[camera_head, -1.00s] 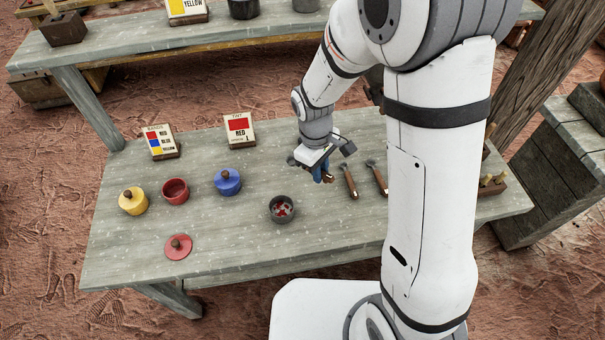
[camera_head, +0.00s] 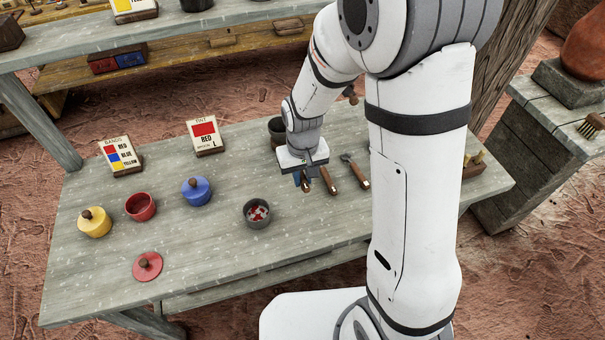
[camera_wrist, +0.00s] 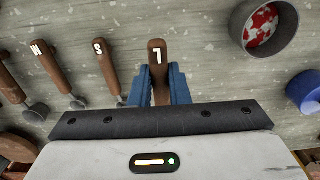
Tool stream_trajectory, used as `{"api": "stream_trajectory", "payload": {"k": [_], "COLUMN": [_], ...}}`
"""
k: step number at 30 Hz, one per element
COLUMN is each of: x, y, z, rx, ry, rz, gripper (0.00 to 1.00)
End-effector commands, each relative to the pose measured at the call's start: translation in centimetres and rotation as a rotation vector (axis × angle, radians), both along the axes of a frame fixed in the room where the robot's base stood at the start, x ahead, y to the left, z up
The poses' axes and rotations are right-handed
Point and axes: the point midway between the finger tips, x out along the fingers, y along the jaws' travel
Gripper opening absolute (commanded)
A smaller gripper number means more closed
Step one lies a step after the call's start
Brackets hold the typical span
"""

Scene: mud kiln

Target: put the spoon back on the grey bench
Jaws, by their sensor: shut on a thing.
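The spoon I hold shows as a wooden handle (camera_wrist: 157,62) with a pale mark, upright between blue finger pads in the wrist view. Its other end is hidden by my gripper. My gripper (camera_wrist: 158,90) is shut on this handle. In the head view my gripper (camera_head: 304,180) points down at the grey bench (camera_head: 225,245), left of two other wooden-handled spoons (camera_head: 328,180) (camera_head: 357,173). The held handle lies close over the bench top; I cannot tell whether it touches.
A dark bowl with red and white pieces (camera_head: 257,214) stands in front. Blue (camera_head: 196,191), red (camera_head: 141,207) and yellow (camera_head: 94,222) pots stand left, with a red lid (camera_head: 147,267). A dark pot (camera_head: 277,132) is behind my gripper.

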Motion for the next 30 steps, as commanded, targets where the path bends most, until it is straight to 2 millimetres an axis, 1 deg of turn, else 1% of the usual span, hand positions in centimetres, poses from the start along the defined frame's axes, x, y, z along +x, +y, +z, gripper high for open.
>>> {"api": "stream_trajectory", "payload": {"k": [1,15,21,30], "x": [0.0,0.0,0.0,0.0], "y": [0.0,0.0,0.0,0.0], "z": [-0.9,-5.1,-5.9,-5.9], "rx": [0.0,0.0,0.0,0.0], "ry": [0.001,0.001,0.001,0.001], "rz": [0.0,0.001,0.001,0.001], "gripper": [0.0,0.0,0.0,0.0]}}
